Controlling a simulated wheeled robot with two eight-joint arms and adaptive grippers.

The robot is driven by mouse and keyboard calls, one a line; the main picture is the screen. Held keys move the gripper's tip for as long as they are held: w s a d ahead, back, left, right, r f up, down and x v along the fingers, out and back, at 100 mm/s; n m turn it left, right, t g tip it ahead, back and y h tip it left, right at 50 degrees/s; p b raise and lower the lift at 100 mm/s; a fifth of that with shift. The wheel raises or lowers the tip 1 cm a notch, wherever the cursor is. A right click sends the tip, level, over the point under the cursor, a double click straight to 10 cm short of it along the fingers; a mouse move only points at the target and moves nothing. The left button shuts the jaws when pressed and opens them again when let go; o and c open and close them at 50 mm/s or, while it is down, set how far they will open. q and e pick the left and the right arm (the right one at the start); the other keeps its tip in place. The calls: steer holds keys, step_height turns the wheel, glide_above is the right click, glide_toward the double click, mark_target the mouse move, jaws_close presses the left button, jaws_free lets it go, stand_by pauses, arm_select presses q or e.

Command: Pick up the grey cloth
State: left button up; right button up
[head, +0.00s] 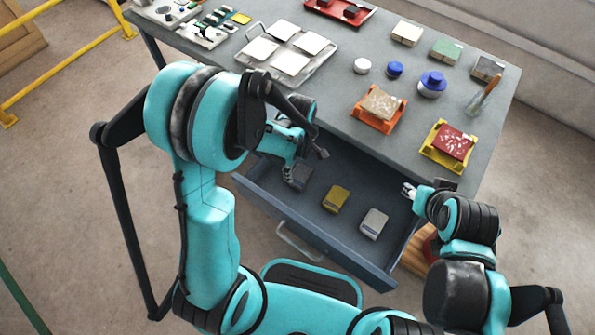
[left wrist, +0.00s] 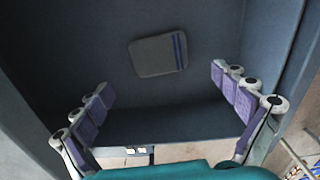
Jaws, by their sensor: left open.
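A dark grey folded cloth (head: 301,177) lies on the floor of the open drawer (head: 322,247), at its left end. In the left wrist view the grey cloth (left wrist: 159,55) is flat, with blue stripes along its right side. My left gripper (head: 305,167) is over the left part of the drawer, its fingers spread. In the left wrist view the left gripper (left wrist: 161,84) is open and empty, with the cloth beyond its fingertips and apart from them. My right gripper (head: 408,190) is by the drawer's right end; its jaw opening is unclear.
A yellow cloth (head: 336,199) and a light grey cloth (head: 374,224) lie farther right in the drawer. The drawer walls stand close around my left gripper. The table (head: 330,108) above holds a tray of white tiles (head: 320,70), an orange stand (head: 379,121) and a yellow stand (head: 428,153).

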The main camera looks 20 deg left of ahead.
mark_target(300, 175)
arm_select(q)
step_height(300, 175, down, 6)
steer(key=b, duration=0.3)
steer(key=shift+d+f, duration=0.15)
steer(key=c, duration=1.1)
